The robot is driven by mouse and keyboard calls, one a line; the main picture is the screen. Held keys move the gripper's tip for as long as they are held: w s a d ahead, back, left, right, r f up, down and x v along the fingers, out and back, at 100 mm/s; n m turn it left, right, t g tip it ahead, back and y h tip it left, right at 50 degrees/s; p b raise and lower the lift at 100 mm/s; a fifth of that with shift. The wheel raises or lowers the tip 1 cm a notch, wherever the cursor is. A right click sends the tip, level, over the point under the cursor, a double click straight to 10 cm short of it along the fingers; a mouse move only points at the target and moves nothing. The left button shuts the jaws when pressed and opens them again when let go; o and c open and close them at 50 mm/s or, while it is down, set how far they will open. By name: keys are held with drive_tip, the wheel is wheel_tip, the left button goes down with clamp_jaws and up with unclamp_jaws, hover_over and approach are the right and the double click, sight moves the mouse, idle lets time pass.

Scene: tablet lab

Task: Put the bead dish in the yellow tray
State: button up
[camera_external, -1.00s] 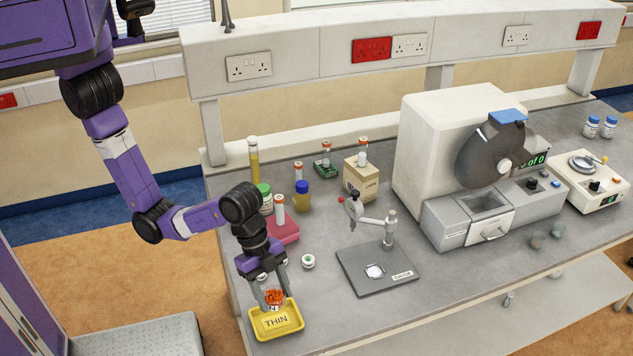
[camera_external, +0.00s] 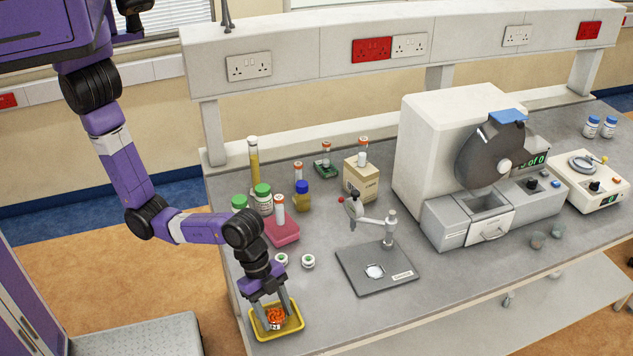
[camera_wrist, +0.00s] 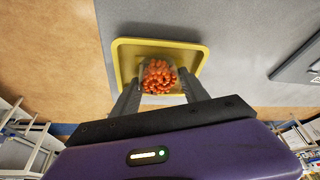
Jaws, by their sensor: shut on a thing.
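The bead dish (camera_external: 274,317), a small clear dish full of orange-red beads, is between the fingers of my gripper (camera_external: 272,312). The yellow tray (camera_external: 292,332) lies at the bench's near left end. The dish is inside the tray's outline, low over or on its floor; I cannot tell whether it touches. In the wrist view the dish (camera_wrist: 158,77) shows from above within the rim of the yellow tray (camera_wrist: 125,62), with my gripper (camera_wrist: 159,88) shut on its sides. The tray's label is hidden now.
Two small white pots with green tops (camera_external: 308,261) stand behind the tray. A pink block (camera_external: 284,232) holds an orange-capped tube. A grey stand (camera_external: 378,268) is to the right. The bench's front edge runs close by the tray, and bare bench lies right of it.

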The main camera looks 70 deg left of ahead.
drive_tip(key=shift+f, duration=0.15)
drive_tip(key=o, duration=1.1)
drive_tip(key=b+v, duration=0.1)
drive_tip(key=v, duration=1.1)
drive_tip(key=shift+s+a, duration=0.1)
